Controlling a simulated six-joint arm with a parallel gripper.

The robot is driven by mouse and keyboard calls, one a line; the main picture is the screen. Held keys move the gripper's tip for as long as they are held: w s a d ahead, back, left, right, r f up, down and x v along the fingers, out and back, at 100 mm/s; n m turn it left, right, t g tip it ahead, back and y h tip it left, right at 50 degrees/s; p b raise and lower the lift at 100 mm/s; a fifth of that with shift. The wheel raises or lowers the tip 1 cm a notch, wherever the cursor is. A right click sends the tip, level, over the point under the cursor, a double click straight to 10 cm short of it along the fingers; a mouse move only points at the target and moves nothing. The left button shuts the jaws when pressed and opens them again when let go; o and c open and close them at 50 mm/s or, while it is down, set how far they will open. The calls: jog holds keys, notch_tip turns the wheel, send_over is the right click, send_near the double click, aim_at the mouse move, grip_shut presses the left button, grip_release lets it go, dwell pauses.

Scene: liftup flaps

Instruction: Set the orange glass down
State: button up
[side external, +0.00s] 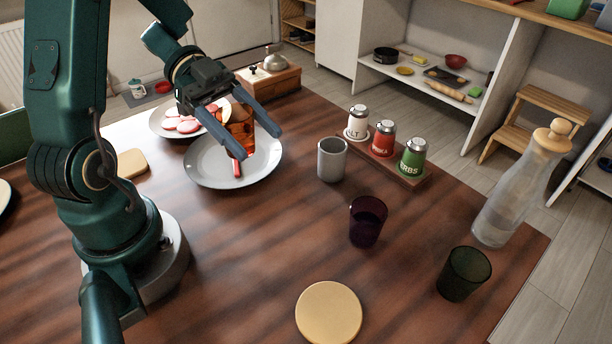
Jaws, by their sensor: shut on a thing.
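The orange glass (241,130) is a see-through tumbler. It is between the two fingers of my gripper (259,144), which is shut on it. My gripper reaches in from the upper left, and its fingers hide parts of the glass. The glass shows over the grey plate (262,172); I cannot tell whether its base touches the plate. A narrow red thing (237,169) shows on the plate just below the near finger.
A plate with pink slices (181,124) is behind. A grey cup (331,160), purple glass (367,222), dark green glass (463,275), bottle (515,190) and shaker rack (408,176) stand to the right. A round tan coaster (328,313) lies bare in front. Table between is clear.

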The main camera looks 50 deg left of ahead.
dwell(0.4)
jog(key=shift+w+n, duration=0.3)
jog(key=shift+w, duration=0.15)
jog(key=m+g, duration=0.5)
send_over(340, 331)
notch_tip(340, 331, down, 6)
jog(key=shift+r, duration=0.2)
jog(key=shift+f, duration=2.05)
